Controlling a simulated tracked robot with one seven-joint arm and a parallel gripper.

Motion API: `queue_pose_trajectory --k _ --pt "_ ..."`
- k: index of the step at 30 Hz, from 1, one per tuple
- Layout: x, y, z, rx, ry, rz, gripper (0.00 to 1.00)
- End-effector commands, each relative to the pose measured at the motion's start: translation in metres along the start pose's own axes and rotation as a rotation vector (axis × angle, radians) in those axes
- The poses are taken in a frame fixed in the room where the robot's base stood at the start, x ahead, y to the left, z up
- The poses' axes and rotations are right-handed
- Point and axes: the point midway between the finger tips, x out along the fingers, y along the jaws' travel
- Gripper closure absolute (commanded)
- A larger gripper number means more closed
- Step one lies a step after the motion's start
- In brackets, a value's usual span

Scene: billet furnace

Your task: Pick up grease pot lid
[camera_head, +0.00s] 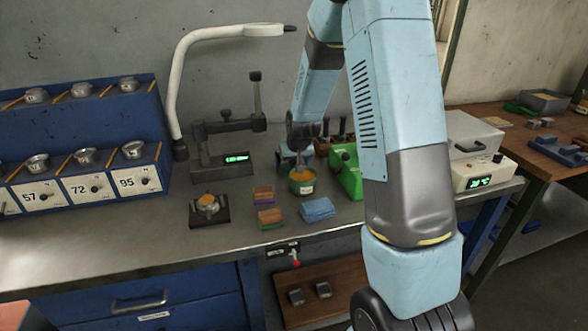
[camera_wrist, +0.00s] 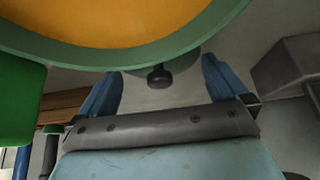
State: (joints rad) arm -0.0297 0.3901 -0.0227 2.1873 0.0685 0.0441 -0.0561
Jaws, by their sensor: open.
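The open green grease pot (camera_head: 302,188) stands on the steel bench and is filled with orange grease. Its green rim and the grease fill the top of the wrist view (camera_wrist: 120,52). A black knob (camera_wrist: 160,77) shows just below that rim in the wrist view, with a strip of green behind it that looks like the grease pot lid (camera_wrist: 186,62); the pot hides most of it. I cannot make the lid out in the head view. My gripper (camera_head: 291,160) is behind the pot, open and empty, with its two blue fingers on either side of the knob.
A green box (camera_head: 346,172) stands close right of the pot. Sponges (camera_head: 270,218) and a blue cloth (camera_head: 318,209) lie in front. A scale stand (camera_head: 222,165) is to the left, and a grey box (camera_head: 472,135) sits at right.

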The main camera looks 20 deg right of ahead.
Motion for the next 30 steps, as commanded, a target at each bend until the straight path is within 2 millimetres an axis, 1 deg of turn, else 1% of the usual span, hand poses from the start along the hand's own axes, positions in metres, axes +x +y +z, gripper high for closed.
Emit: queue_pose_trajectory --k 6,7,15,18,26,30 --pt "0.001 0.000 0.000 0.000 0.001 0.000 0.00" --pt "0.001 0.000 0.000 0.000 0.001 0.000 0.02" --pt "0.000 0.000 0.000 0.000 0.001 0.000 0.28" --pt "0.000 0.000 0.000 0.000 0.001 0.000 0.36" --pt "-0.002 0.000 -0.002 0.000 0.002 0.000 0.36" --pt "-0.014 0.000 -0.009 -0.001 0.004 0.000 0.36"
